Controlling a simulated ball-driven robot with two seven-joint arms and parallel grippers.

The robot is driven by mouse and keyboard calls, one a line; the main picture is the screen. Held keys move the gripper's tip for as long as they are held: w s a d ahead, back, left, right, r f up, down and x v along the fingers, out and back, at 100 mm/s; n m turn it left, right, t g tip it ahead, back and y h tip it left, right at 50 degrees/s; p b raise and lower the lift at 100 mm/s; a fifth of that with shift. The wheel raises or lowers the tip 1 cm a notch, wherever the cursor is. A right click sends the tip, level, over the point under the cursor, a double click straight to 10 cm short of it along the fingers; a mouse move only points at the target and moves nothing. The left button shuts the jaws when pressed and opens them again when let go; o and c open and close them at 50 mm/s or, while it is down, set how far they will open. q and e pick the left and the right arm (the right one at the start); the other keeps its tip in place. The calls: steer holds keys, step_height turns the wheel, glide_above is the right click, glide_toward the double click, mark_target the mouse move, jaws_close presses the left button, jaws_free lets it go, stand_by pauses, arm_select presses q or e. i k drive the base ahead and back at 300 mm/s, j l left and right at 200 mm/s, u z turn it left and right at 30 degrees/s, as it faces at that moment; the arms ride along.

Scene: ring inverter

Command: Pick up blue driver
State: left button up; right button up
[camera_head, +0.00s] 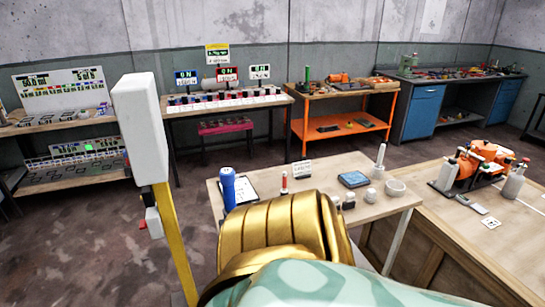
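A blue upright object with a rounded top (228,185), which looks like the blue driver, stands at the left end of the light wooden table (330,163). Its lower part is partly hidden behind a large gold, ribbed part that seems to belong to my own arm. That gold part and a pale green patterned part fill the bottom centre, in front of the table. Neither gripper's fingers show, and nothing is seen touching the blue object.
The table also holds a red-and-white upright piece (284,183), a small sign (302,169), a blue flat box (353,179) and a white bowl (395,188). A yellow post (176,245) with a white box (140,125) stands at left. An orange machine (485,160) sits at right.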

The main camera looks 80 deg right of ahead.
mark_target(227, 175)
steer(key=z, duration=2.65)
steer(key=i+j+z, duration=0.15)
steer(key=z, duration=0.2)
steer(key=i+j+z, duration=0.1)
steer(key=j+z, duration=0.6)
steer(key=i+j, duration=0.05)
